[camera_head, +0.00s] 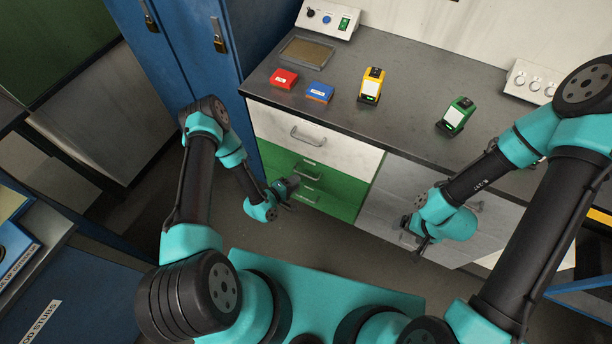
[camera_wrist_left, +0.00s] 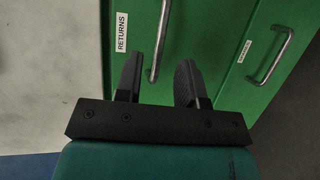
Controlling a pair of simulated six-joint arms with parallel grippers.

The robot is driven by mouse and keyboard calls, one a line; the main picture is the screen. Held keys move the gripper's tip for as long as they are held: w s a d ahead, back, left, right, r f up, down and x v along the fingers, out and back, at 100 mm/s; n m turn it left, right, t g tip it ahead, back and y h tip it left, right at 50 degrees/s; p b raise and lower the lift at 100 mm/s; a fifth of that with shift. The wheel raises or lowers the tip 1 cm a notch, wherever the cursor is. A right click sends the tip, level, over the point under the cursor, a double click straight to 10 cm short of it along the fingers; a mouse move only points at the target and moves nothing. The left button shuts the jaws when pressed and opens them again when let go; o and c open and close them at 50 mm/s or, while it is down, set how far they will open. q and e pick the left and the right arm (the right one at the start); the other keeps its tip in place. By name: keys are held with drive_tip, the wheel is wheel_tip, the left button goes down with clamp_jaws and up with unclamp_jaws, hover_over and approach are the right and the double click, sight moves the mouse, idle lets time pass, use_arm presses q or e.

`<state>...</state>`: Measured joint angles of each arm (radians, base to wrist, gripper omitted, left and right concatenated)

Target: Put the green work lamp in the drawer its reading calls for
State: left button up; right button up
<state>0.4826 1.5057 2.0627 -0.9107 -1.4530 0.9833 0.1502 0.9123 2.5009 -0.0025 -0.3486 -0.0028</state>
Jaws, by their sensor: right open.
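The green work lamp (camera_head: 456,116) stands on the right part of the grey worktop; its pale front panel is too small to read. Under the worktop are a white drawer (camera_head: 285,128) and green drawers (camera_head: 342,192) below it, all appearing shut. In the left wrist view a green drawer (camera_wrist_left: 214,30) is labelled RETURNS; another label is unreadable. My left gripper (camera_head: 290,187) is open at the green drawers, its fingers (camera_wrist_left: 158,72) either side of the RETURNS drawer's handle (camera_wrist_left: 161,40), with no visible grip. My right gripper (camera_head: 416,246) is open before the grey cabinet, away from the lamp.
A yellow lamp (camera_head: 371,85), a blue box (camera_head: 319,92), a red box (camera_head: 284,78) and a shallow tray (camera_head: 307,53) are on the worktop. Control boxes (camera_head: 328,18) stand at the back. Blue lockers (camera_head: 185,55) stand left of the drawers.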

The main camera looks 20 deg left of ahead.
sight(306, 176)
use_arm(q)
drive_tip(key=x, duration=0.6)
drive_tip(key=shift+d, duration=0.1)
clamp_jaws()
idle(0.4)
